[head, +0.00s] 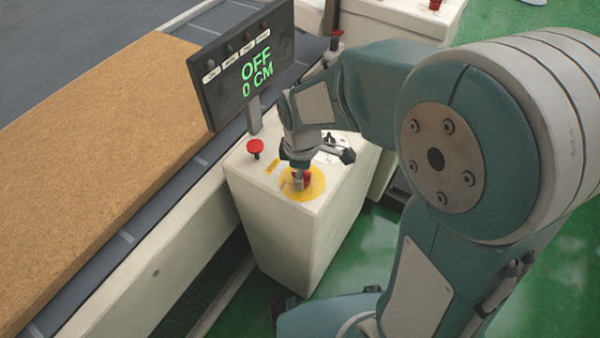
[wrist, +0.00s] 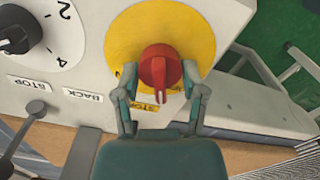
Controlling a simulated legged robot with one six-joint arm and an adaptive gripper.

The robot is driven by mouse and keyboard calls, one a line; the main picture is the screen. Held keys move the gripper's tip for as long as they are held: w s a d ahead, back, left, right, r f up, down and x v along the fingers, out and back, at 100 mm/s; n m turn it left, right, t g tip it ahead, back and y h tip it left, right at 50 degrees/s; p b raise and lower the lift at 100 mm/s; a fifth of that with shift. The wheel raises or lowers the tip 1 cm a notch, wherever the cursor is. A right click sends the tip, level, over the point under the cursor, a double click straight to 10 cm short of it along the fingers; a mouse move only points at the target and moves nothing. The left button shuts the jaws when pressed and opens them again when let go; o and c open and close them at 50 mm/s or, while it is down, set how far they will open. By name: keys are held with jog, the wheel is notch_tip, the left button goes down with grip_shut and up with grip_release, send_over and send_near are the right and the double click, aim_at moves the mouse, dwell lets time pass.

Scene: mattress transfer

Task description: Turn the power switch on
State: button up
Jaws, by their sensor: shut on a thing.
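The power switch is a red rotary knob (wrist: 160,68) on a round yellow plate (wrist: 122,42). The yellow plate also shows in the head view (head: 318,184), on top of the white control box (head: 285,225). My gripper (wrist: 160,80) points down at the switch, one finger on each side of the knob, shut on it. In the head view my gripper (head: 299,180) covers most of the knob. The display (head: 245,65) above the box reads OFF and 0 CM.
A red push button (head: 255,147) stands on the box left of my gripper. A numbered dial (wrist: 22,28) and BACK and STOP labels lie beside the switch. A tan mattress (head: 90,150) lies on the conveyor at left. Green floor (head: 370,240) is at right.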

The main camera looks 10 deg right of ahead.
jog(key=m, duration=0.6)
jog(key=shift+d+f+m, duration=0.1)
jog(key=shift+d+m, duration=0.05)
jog(key=shift+m, duration=0.15)
jog(key=m, duration=0.3)
jog(key=shift+m, duration=1.8)
jog(key=shift+s, duration=0.1)
jog(key=o, duration=1.2)
jog(key=shift+c, duration=0.2)
